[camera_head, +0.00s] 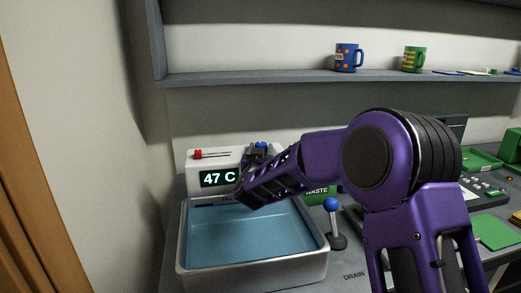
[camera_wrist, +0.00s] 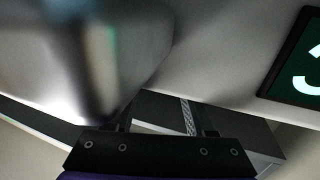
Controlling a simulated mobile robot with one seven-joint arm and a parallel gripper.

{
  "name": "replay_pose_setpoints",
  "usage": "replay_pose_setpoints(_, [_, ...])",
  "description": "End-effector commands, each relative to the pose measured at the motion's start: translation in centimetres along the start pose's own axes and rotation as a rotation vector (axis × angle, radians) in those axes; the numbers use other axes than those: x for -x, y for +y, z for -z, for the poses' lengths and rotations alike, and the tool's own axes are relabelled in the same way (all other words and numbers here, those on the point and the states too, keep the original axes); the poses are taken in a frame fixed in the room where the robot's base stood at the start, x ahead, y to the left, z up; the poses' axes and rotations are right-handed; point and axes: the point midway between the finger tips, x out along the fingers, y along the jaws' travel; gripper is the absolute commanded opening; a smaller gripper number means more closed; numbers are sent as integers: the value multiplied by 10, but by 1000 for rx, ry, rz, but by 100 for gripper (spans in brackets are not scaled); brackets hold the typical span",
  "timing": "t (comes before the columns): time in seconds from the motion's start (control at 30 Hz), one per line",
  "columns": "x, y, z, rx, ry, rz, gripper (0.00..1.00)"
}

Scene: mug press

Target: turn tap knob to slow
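A white tap unit (camera_head: 228,160) stands behind the basin, with a lit display (camera_head: 219,178) reading "47 C". A red knob (camera_head: 197,153) sits on a slot at its upper left. A small blue part (camera_head: 262,145) shows at its right end, mostly hidden by my gripper; I cannot tell if it is the tap knob. My gripper (camera_head: 256,157) is at that right end, and its fingertips are hard to make out. In the wrist view, my gripper's dark mount is low, a large blurred pale shape (camera_wrist: 130,45) is very close, and part of a lit digit shows at right.
A basin (camera_head: 318,250) of blue water lies below my forearm. A blue-topped lever (camera_head: 332,206) stands right of it near the word DRAIN. A green waste bin (camera_head: 318,192) is behind. A shelf above holds a blue mug (camera_head: 346,58) and a green mug (camera_head: 411,60).

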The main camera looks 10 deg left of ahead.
Motion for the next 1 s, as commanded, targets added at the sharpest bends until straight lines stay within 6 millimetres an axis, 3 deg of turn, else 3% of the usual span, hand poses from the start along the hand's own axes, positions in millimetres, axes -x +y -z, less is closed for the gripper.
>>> replay_pose_setpoints(0.1, [0, 0, 0, 0, 0, 0, 74])
replay_pose_setpoints(0.37, [0, 0, 0, 0, 0, 1, 74])
replay_pose_setpoints(0.53, [12, -1, 1, 1, 0, 3, 74])
replay_pose_setpoints(0.67, [34, -1, 2, 3, 1, 4, 74])
replay_pose_setpoints(1.0, [115, -1, 2, 2, 2, 3, 74])
